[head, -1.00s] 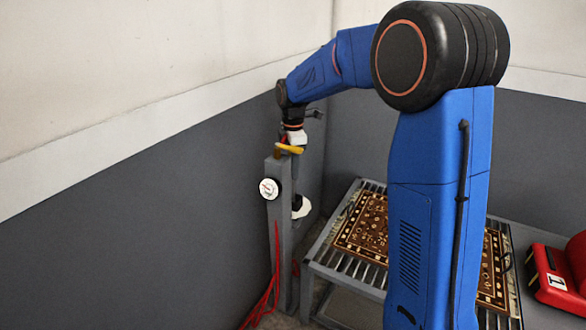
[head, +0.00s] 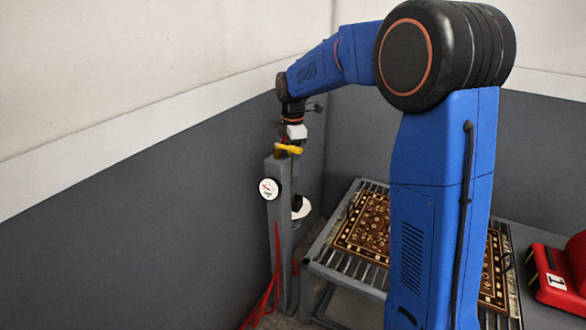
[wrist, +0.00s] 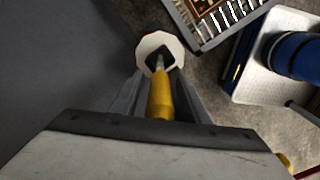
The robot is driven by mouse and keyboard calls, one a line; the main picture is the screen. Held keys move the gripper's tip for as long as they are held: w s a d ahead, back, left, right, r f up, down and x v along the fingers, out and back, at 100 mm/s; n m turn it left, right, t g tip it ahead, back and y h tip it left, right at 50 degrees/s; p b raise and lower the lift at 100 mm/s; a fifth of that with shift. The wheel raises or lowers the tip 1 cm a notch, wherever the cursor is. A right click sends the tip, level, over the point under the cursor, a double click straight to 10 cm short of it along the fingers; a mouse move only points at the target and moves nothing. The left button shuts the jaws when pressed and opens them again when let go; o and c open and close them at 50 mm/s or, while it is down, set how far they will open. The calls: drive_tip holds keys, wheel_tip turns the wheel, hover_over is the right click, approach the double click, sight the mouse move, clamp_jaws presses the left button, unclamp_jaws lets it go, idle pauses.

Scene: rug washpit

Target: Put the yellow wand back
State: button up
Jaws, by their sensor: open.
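The yellow wand (head: 289,149) is at the top of a grey post (head: 279,225). In the wrist view its yellow handle (wrist: 160,98) runs away from my gripper toward a white cup-like holder (wrist: 160,48), with a dark part over the cup's middle. The holder also shows beside the post in the head view (head: 302,208). My gripper (head: 293,141) is open just above the wand's yellow part.
A round white gauge (head: 269,189) is on the post. A red hose (head: 275,265) hangs down it. A slatted grey table (head: 345,281) with a patterned rug (head: 366,232) stands to the right. A red object (head: 556,272) sits at far right. A dark grey wall is close on the left.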

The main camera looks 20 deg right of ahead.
wheel_tip(320, 180, up, 10)
drive_tip(key=shift+r, duration=0.1)
drive_tip(key=shift+d, duration=0.1)
idle(0.4)
drive_tip(key=shift+s+d, duration=0.15)
drive_tip(key=shift+s, duration=0.05)
drive_tip(key=s+d+r+m+t, duration=0.15)
drive_tip(key=s+m, duration=0.25)
drive_tip(key=s, duration=0.5)
drive_tip(key=s+d+m+t, duration=0.1)
drive_tip(key=s+d+m, duration=0.3)
drive_tip(key=s, duration=0.5)
drive_tip(key=s+f+m+t, duration=0.1)
drive_tip(key=s+f+m, duration=0.4)
drive_tip(key=s, duration=0.5)
drive_tip(key=s+f+m+t, duration=0.1)
drive_tip(key=s+f+m, duration=0.3)
drive_tip(key=s, duration=0.7)
drive_tip(key=shift+s+d+f+m, duration=0.3)
drive_tip(key=shift+d+f+m, duration=0.1)
drive_tip(key=shift+m, duration=0.1)
